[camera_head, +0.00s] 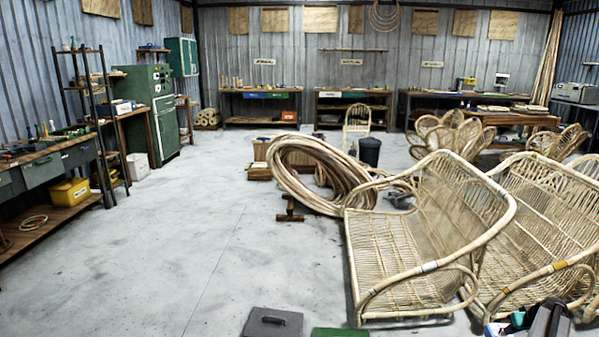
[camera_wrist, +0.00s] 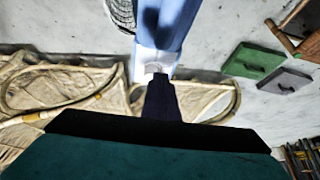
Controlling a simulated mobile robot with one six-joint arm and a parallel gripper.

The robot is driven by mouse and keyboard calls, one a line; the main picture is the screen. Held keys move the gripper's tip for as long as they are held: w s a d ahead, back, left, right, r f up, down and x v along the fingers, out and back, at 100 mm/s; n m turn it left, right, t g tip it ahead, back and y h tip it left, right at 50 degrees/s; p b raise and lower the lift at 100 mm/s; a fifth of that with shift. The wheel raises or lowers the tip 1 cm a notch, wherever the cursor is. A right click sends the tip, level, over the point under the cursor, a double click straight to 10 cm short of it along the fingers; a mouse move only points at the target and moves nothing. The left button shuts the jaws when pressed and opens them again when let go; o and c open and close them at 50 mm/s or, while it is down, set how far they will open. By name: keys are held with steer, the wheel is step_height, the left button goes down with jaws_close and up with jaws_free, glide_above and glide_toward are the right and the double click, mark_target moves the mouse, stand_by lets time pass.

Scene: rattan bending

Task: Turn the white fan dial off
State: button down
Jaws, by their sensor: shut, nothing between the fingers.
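In the wrist view, a pale blue-white upright body (camera_wrist: 172,28), which looks like the fan, stands at the top centre. A round wire grille (camera_wrist: 122,12) is at its left. A small white part (camera_wrist: 152,62) at its near end looks like the dial; its setting cannot be read. My gripper (camera_wrist: 157,78) is shut and empty, its dark fingers pointing at this white part. Its tip overlaps the part's lower edge in the picture; whether they touch cannot be told. The fan and dial cannot be made out in the head view.
Rattan seats (camera_head: 425,235) fill the right side of the head view, close to my arm. A dark grey case (camera_head: 272,322) and a green case (camera_head: 340,332) lie on the floor at the bottom. A rattan coil (camera_head: 310,175) stands mid-room. Floor at left-centre is clear.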

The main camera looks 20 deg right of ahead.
steer(key=shift+f+b, duration=0.4)
steer(key=shift+f, duration=0.85)
steer(key=shift+w+d, duration=0.45)
steer(key=shift+w, duration=0.05)
stand_by(0.8)
steer(key=shift+s+d+b, duration=0.25)
steer(key=shift+d+b, duration=0.15)
steer(key=shift+b, duration=0.05)
stand_by(0.5)
steer(key=shift+d, duration=0.4)
steer(key=shift+s+b, duration=0.35)
steer(key=shift+s, duration=0.1)
stand_by(0.8)
steer(key=shift+r, duration=0.1)
steer(key=shift+r+p, duration=1.1)
steer(key=shift+r, duration=1.8)
